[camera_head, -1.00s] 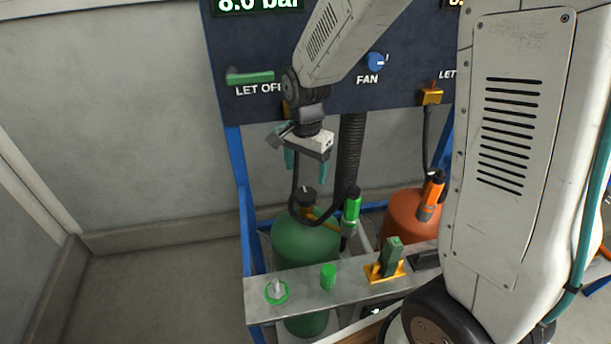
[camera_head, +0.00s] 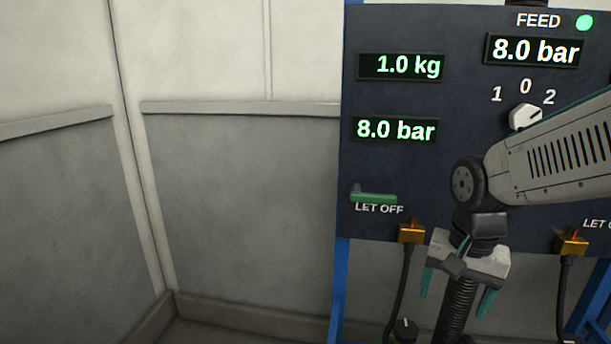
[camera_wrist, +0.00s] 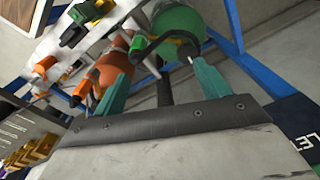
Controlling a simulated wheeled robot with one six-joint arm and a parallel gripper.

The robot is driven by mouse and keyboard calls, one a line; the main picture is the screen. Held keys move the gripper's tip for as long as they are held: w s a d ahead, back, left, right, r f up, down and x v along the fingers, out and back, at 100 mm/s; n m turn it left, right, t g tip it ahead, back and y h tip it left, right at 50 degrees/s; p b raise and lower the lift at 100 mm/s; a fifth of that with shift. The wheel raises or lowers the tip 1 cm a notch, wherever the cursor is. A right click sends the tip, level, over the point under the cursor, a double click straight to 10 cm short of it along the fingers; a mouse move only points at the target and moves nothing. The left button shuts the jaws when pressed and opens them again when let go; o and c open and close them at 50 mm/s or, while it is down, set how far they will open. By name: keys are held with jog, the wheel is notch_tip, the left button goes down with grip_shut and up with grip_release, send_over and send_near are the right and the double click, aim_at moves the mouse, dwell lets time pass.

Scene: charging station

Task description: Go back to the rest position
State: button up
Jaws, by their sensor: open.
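My gripper (camera_head: 456,294) hangs pointing down in front of the lower edge of the dark blue panel (camera_head: 365,90), right of the green LET OFF lever (camera_head: 375,197). My arm covers part of the panel's right side, and the fan knob is hidden in the head view.
The panel displays (camera_head: 401,67) read 1.0 kg and 8.0 bar. A white selector knob (camera_head: 525,117) sits close above my arm. Yellow valve blocks (camera_head: 411,233) with black hoses hang under the panel. A blue frame (camera_head: 340,285) stands at left, with bare wall (camera_head: 235,200) beyond.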

jog(key=s+r+n, duration=0.2)
jog(key=s+n, duration=0.1)
jog(key=s, duration=0.4)
jog(key=s+d+r+n, duration=0.1)
jog(key=s+r+n, duration=0.2)
jog(key=s, duration=0.5)
jog(key=shift+d+r+t, duration=0.15)
jog(key=shift+t, duration=0.15)
